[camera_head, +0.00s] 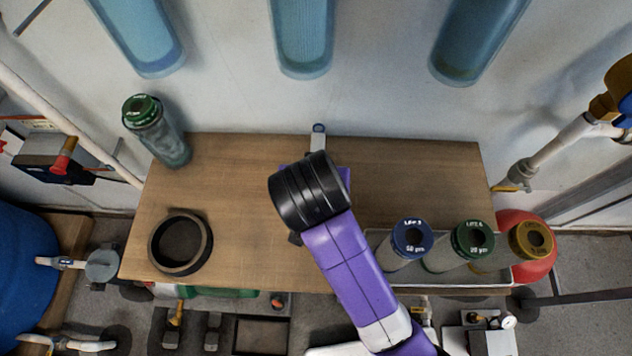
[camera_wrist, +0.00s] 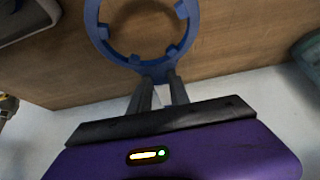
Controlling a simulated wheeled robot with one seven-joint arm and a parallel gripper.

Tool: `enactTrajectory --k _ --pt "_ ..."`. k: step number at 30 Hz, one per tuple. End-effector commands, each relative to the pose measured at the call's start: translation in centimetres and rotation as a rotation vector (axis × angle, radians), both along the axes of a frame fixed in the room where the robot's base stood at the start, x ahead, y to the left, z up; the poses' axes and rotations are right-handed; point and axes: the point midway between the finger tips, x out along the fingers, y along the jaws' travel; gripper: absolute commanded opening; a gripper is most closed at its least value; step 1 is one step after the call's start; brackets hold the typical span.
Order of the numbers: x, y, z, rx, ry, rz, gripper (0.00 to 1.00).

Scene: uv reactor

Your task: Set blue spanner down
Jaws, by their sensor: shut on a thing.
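The blue spanner (camera_wrist: 146,68) shows in the wrist view as a ring with small inner lugs, over the brown wooden bench (camera_wrist: 225,45). My gripper (camera_wrist: 160,88) is shut on it at the neck where the ring meets the handle. The ring points away from the gripper, with bench wood visible through it. I cannot tell whether the spanner touches the bench. In the head view my purple arm and black wrist cover the ring and fingers above the middle of the bench (camera_head: 420,165). A slim pale piece with a blue tip (camera_head: 318,140) shows just beyond the wrist; it may be the handle.
A black ring (camera_head: 153,246) lies at the bench's front left. A clear housing with a green cap (camera_head: 165,140) stands at the back left. A grey tray (camera_head: 440,283) at the front right holds blue, green and yellow-topped cartridges. Bench wood is clear on both sides of my wrist.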

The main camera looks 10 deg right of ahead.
Motion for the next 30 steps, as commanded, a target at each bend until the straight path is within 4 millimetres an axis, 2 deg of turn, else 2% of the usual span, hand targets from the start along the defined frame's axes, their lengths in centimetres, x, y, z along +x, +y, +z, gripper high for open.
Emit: enactTrajectory --k 1,8,13,28,29,30 --pt "-0.1 -0.1 -0.9 -0.004 0.002 0.002 0.0" --pt "-0.2 -0.1 -2.7 -0.003 0.002 0.0 0.0" --pt "-0.2 -0.1 -5.2 -0.004 0.002 0.002 0.0" --pt "0.3 -0.1 -6.2 -0.001 -0.001 -0.001 0.0" --pt "0.3 -0.1 -6.2 -0.001 -0.001 -0.001 0.29" --pt "0.3 -0.1 -6.1 -0.001 -0.001 -0.001 0.36"
